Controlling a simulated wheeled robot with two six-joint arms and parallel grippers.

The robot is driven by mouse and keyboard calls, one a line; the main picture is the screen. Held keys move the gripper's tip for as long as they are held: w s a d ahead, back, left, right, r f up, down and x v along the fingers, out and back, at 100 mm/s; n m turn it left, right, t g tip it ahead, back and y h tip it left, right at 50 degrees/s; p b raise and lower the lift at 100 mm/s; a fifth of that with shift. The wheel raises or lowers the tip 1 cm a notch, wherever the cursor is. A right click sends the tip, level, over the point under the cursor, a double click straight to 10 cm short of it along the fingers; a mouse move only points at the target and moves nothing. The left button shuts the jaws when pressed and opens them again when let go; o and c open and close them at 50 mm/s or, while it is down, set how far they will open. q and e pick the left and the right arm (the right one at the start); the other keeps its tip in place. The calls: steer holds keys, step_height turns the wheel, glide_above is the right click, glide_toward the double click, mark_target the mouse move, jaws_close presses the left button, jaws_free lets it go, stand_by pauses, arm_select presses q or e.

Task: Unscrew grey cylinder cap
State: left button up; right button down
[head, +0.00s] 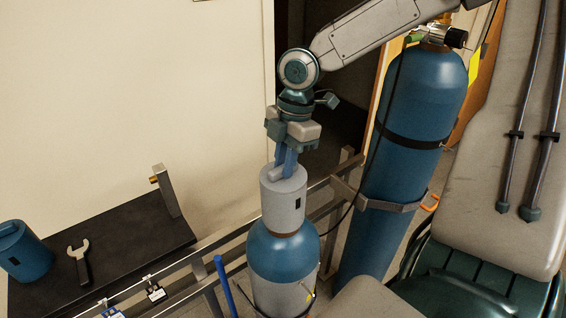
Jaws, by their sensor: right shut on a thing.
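The grey cylinder cap (283,203) sits upright on top of a blue and grey gas cylinder (283,258) in the middle of the head view. A small dark slot shows in the cap's side. My right gripper (284,172) comes down from above and is shut on the top of the cap. Its blue fingers hide part of the cap's top. A brown band of the cylinder's neck shows just under the cap. My left gripper is not in view.
A taller blue cylinder (415,110) with a valve stands strapped at the right. A metal rail runs behind the capped cylinder. A black bench (150,250) at the left holds a wrench (79,262) and a blue cap-like object (22,252). A pale wall stands behind.

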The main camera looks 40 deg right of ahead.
steer(key=shift+r+p, duration=0.4)
steer(key=shift+r, duration=0.15)
steer(key=shift+r+p, duration=0.6)
steer(key=shift+r, duration=0.2)
steer(key=shift+r, duration=2.6)
step_height(320, 180, up, 7)
